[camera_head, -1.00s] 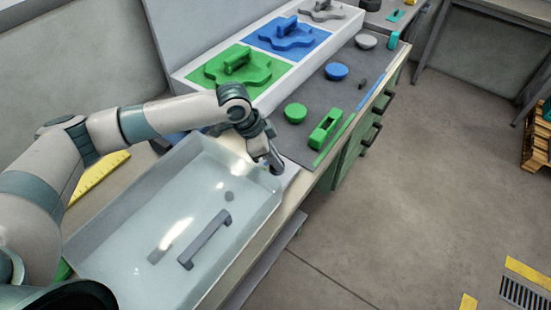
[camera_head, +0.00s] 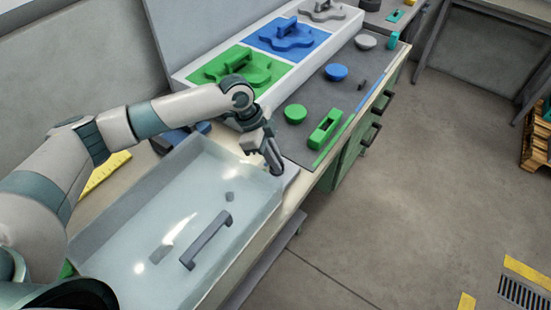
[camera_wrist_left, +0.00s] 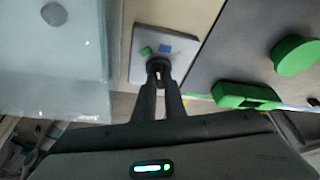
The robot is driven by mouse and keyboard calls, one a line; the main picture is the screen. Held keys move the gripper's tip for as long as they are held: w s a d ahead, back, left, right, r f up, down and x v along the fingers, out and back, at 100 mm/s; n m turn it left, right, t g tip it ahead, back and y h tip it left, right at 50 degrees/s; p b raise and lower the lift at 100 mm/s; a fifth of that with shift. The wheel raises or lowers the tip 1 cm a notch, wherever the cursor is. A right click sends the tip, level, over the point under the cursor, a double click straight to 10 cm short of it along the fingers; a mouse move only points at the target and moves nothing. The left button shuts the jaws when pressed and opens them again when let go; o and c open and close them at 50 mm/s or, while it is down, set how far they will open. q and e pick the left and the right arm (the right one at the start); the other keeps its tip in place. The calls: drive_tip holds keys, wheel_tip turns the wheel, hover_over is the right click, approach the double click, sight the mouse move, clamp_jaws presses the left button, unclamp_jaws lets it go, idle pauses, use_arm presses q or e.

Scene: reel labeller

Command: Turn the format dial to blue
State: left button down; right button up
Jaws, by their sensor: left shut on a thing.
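The format dial (camera_wrist_left: 158,63) is a small dark round knob on a pale square plate (camera_wrist_left: 184,24); in the head view my gripper covers it. The plate has a green mark (camera_wrist_left: 145,50) and a blue mark (camera_wrist_left: 165,48) beside the knob, on its far side in the left wrist view. My left gripper (camera_head: 274,168) points down at the plate beside the clear-lidded box. Its fingers (camera_wrist_left: 159,82) are shut on the dial. I cannot make out where the dial points. My right gripper is in neither view.
The clear-lidded box (camera_head: 100,215) with a grey handle (camera_head: 206,240) stands close beside the gripper. On the other side are a green dome (camera_head: 295,114), a blue dome (camera_head: 336,72) and a green handled block (camera_head: 325,130). Green and blue panels (camera_head: 262,60) lie behind.

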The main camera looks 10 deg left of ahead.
use_arm(q)
drive_tip(key=m, duration=0.2)
drive_tip(key=m+g+b, duration=0.1)
drive_tip(key=m, duration=0.1)
drive_tip(key=shift+w+g, duration=0.15)
drive_tip(key=shift+g, duration=0.15)
drive_tip(key=shift+r, duration=0.1)
drive_tip(key=c, duration=1.8)
unclamp_jaws()
drive_tip(key=shift+y, duration=0.3)
